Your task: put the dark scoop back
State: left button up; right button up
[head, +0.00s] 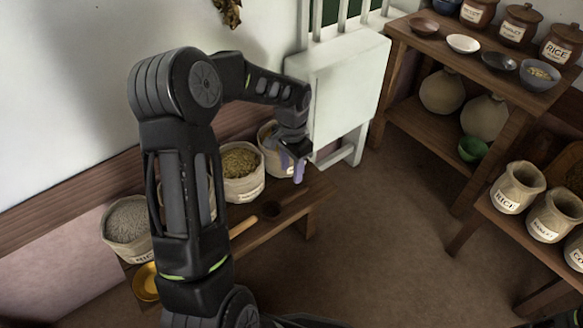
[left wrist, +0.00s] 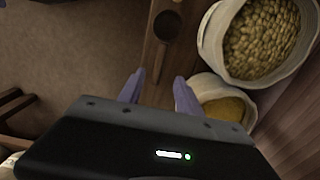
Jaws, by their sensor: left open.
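A scoop with a dark round bowl (head: 271,209) and a lighter wooden handle (head: 243,228) lies on the low wooden bench (head: 306,203). Its dark bowl also shows at the top of the left wrist view (left wrist: 167,25). My left gripper (head: 293,172) has purple fingers, spread and empty, above the bench's right end beside the sacks. In the left wrist view the fingers (left wrist: 156,80) point towards the bench, with the dark bowl beyond them. My right gripper is not in view.
Open sacks, including a grain sack (head: 241,187) and a yellow-filled one (left wrist: 224,107), line the wall side of the bench. A golden bowl (head: 146,284) sits at its left. Shelves (head: 425,107) with jars and bowls stand right; the floor (head: 400,230) between is clear.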

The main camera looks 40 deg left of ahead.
pick_arm(q)
jog(key=s+d+f+n+h, duration=0.1)
jog(key=s+d+f+h, duration=0.15)
jog(key=d+f, duration=0.6)
jog(key=s+d+f+n+h, duration=0.1)
jog(key=s+d+f, duration=0.4)
jog(key=d, duration=0.7)
jog(key=s+d+f+n, duration=0.1)
jog(key=s+d+f, duration=0.2)
jog(key=s, duration=0.2)
jog(key=s+d+f+n+t, duration=0.1)
jog(key=s+d+f+n, duration=0.1)
jog(key=s, duration=0.4)
jog(key=shift+d+f+n+t, duration=0.3)
jog(key=shift+d+f, duration=0.55)
jog(key=shift+d, duration=0.35)
